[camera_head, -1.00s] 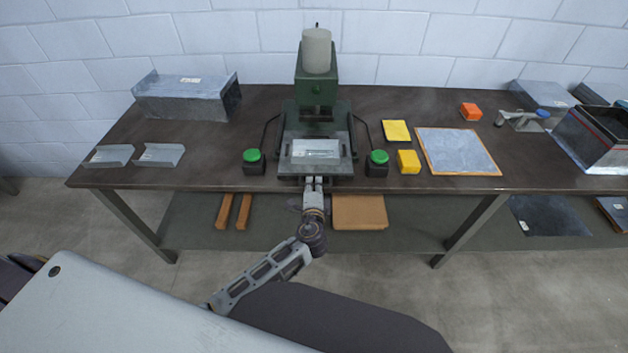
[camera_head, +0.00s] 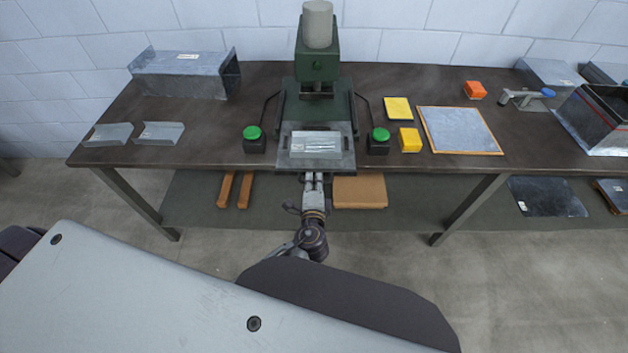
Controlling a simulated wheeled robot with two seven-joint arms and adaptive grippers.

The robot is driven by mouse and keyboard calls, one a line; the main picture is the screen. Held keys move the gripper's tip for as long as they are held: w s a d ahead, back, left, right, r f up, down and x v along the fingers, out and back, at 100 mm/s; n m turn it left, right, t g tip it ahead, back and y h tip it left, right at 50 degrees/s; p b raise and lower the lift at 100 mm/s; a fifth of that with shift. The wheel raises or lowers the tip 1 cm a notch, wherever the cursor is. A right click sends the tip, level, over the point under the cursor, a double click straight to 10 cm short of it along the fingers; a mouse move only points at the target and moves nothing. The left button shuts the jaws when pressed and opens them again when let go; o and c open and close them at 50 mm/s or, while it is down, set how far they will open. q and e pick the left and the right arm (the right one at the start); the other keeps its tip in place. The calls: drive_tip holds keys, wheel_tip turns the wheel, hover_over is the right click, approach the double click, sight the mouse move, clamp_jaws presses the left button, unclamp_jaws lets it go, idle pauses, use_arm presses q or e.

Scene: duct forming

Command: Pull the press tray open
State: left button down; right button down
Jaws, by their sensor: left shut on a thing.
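The green press (camera_head: 317,62) stands at the back middle of the dark table, with a pale cylinder on top. Its grey press tray (camera_head: 290,160) sticks out towards me, its front edge at the table's front edge. A bent sheet-metal piece (camera_head: 316,144) lies on the tray. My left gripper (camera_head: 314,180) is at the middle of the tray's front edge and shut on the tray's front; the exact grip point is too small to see. My right gripper is not in view.
Green buttons on black boxes stand left (camera_head: 253,138) and right (camera_head: 379,140) of the tray. Yellow blocks (camera_head: 410,139) and a framed metal sheet (camera_head: 459,130) lie to the right. A cardboard box (camera_head: 359,191) is on the lower shelf.

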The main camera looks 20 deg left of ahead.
use_arm(q)
drive_tip(key=c, duration=1.5)
unclamp_jaws()
drive_tip(key=shift+c, duration=0.2)
drive_tip(key=shift+r, duration=0.1)
